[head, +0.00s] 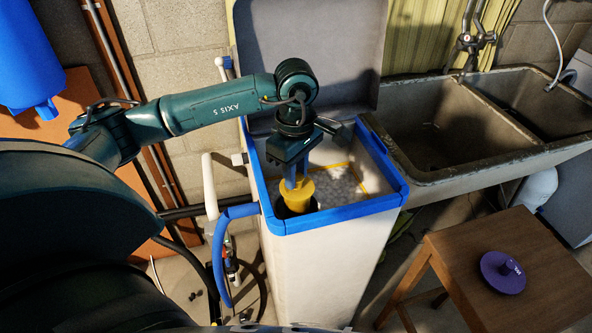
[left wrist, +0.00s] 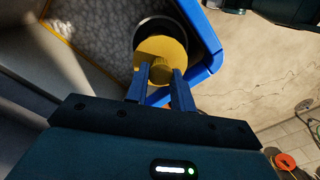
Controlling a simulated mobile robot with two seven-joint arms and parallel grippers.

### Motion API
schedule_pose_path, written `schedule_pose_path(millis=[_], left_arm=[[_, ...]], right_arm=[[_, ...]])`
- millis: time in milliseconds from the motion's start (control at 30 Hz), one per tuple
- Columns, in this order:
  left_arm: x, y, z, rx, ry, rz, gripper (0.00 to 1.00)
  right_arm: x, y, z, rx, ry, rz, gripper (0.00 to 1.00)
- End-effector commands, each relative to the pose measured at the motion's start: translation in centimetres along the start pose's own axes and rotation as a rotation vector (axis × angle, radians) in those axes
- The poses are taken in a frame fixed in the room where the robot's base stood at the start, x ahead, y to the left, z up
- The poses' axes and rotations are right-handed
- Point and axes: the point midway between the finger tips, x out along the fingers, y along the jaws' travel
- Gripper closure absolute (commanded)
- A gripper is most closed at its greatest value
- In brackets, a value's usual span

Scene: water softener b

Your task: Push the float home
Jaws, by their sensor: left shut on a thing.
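The yellow float (head: 298,195) stands at the mouth of a dark round well (head: 285,208) inside the water softener tank. My left gripper (head: 296,178) is above it with blue fingers pointing down, shut on the float's top. In the left wrist view the two blue fingers (left wrist: 160,88) grip a yellow knob on the float (left wrist: 160,52), with the dark round well (left wrist: 150,28) around and behind it. How deep the float sits in the well is hidden. My right gripper is not in view.
The tank has a blue rim (head: 340,212), an open raised lid (head: 310,50) and pale salt (head: 340,185) inside. A stone double sink (head: 450,120) stands right. A wooden stool (head: 500,275) with a purple disc (head: 503,272) stands front right. Pipes run along the left.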

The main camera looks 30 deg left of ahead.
Motion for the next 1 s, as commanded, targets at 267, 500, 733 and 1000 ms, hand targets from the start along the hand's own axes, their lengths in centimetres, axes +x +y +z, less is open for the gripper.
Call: schedule_pose_path(millis=[267,500,733,1000], left_arm=[[2.9,0.1,-0.1,-0.001,0.0,0.001,1.0],[2.7,0.1,-0.1,-0.001,0.0,0.001,1.0],[2.8,0.1,0.0,-0.001,0.0,0.001,1.0],[2.7,0.0,0.0,-0.001,0.0,0.001,1.0]], right_arm=[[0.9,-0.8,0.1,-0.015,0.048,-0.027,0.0],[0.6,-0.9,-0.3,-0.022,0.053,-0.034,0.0],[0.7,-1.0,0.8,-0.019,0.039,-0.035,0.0],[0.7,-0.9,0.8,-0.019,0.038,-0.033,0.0]])
